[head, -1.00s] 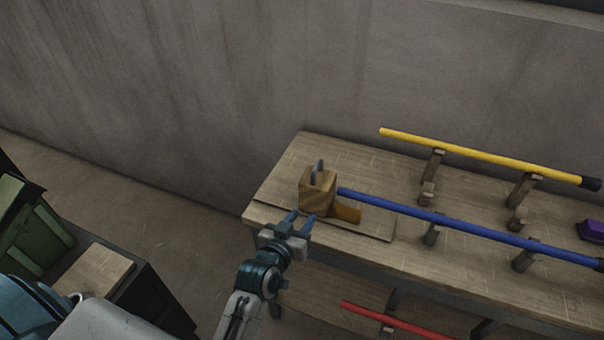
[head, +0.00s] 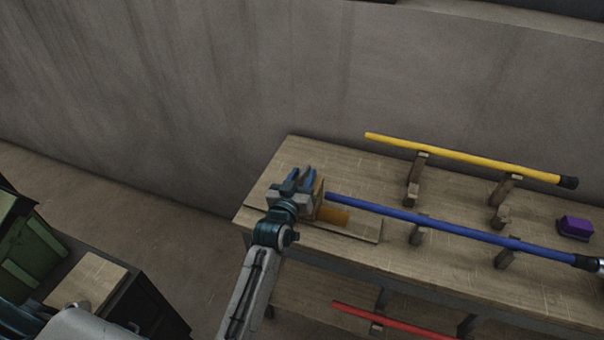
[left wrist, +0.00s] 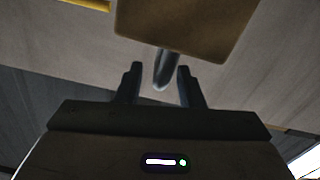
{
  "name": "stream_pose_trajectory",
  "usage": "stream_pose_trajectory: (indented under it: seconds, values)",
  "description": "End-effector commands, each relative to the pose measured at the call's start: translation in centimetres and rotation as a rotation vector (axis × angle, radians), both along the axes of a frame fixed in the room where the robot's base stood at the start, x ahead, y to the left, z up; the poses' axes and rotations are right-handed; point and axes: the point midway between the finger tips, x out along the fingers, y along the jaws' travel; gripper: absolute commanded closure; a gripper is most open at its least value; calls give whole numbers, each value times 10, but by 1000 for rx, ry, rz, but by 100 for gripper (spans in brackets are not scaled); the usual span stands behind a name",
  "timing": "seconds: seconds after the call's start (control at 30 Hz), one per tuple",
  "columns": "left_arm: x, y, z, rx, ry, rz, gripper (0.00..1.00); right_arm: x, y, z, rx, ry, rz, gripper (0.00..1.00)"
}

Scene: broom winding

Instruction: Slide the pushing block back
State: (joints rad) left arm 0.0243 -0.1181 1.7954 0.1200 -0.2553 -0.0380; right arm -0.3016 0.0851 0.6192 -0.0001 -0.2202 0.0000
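The wooden pushing block (head: 320,194) stands at the left end of the workbench, mostly hidden behind my left gripper (head: 306,176) in the head view. In the left wrist view the block (left wrist: 185,25) is at the top, with its grey handle (left wrist: 162,70) pointing down between the fingers of my left gripper (left wrist: 161,80). The fingers are apart, with a visible gap on each side of the handle. The blue pole (head: 420,218) lies level on wooden supports, its left end close to the block. My right gripper is not in view.
A yellow pole (head: 460,159) lies on supports behind the blue one, and a red pole (head: 395,322) lies lower, below the workbench top (head: 350,165). A purple object (head: 574,228) is at the right. A wall rises behind the bench.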

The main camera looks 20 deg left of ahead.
Motion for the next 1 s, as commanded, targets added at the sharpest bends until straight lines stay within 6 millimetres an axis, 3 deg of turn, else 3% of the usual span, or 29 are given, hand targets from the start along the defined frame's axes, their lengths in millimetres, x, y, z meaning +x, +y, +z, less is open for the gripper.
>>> stream_pose_trajectory:
  seconds: [0.27,0.43,0.73,1.0]
  values:
    - [1,0,0,0,-1,0,66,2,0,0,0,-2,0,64]
    - [1,0,0,0,-1,0,99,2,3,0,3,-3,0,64]
    - [1,6,0,2,-1,0,100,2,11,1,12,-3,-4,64]
    - [4,56,1,8,0,-1,100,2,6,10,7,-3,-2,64]
